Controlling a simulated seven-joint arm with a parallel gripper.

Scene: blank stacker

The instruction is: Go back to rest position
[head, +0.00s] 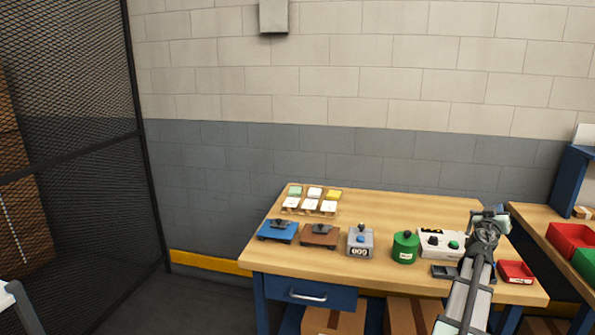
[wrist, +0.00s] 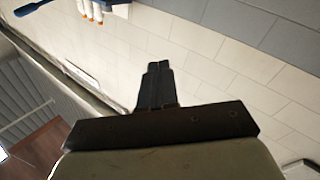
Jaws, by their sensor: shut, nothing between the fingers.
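My gripper (wrist: 158,72) is shut and empty in the wrist view, its two dark fingers together. The wrist camera looks toward the pale block wall, tilted. In the head view my gripper (head: 488,215) is small, raised above the right part of the wooden table (head: 370,278). My arm comes up from the lower right and hides part of the table there. The fingertips are too small to make out in the head view.
On the table stand a rack of cards (head: 312,199), a blue device (head: 278,231), a brown device (head: 320,236), a grey counter (head: 360,242), a green canister (head: 405,248), a white control box (head: 436,243) and a red tray (head: 516,272). A mesh fence (head: 75,100) is at left.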

